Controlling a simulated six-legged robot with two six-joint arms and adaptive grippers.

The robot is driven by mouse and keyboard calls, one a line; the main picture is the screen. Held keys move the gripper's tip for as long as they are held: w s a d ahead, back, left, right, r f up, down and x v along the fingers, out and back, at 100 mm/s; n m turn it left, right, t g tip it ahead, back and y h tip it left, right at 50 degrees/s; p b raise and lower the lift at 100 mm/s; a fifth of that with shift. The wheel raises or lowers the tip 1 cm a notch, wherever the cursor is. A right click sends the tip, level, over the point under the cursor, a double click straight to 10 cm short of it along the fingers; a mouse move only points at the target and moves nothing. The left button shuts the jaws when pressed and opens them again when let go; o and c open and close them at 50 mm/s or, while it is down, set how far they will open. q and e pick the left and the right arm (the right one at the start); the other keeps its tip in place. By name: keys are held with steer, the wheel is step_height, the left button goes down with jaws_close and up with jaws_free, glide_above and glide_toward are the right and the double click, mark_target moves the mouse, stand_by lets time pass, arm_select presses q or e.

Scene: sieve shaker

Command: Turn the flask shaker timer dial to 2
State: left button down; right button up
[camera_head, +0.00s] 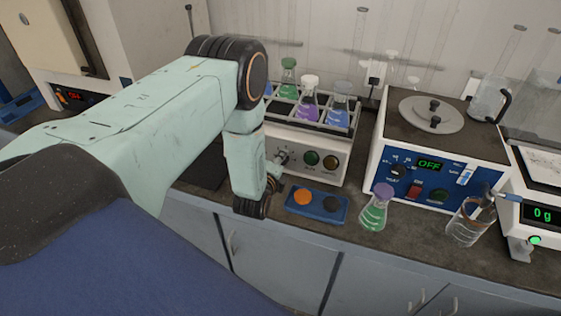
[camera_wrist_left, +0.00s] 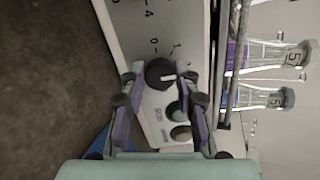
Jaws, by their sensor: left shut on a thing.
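The flask shaker (camera_head: 330,148) is a white box with a rack of flasks on top, holding green, purple and blue liquids. Its dark round timer dial (camera_wrist_left: 157,72) shows in the left wrist view, with a white pointer mark toward the right of that picture. In the head view my left gripper (camera_head: 279,163) is at the shaker's front, partly hiding the dial. My right gripper is not in view.
Green and brown round controls (camera_head: 320,160) sit right of the dial. A blue tray (camera_head: 318,214) with orange and dark discs lies in front. A green flask (camera_head: 375,208) and a beaker (camera_head: 464,228) stand before the hotplate-like blue-fronted device (camera_head: 440,165). A balance stands far right.

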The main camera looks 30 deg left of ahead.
arm_select(q)
steer(key=c, duration=1)
jaws_free()
steer(key=v, duration=1.2)
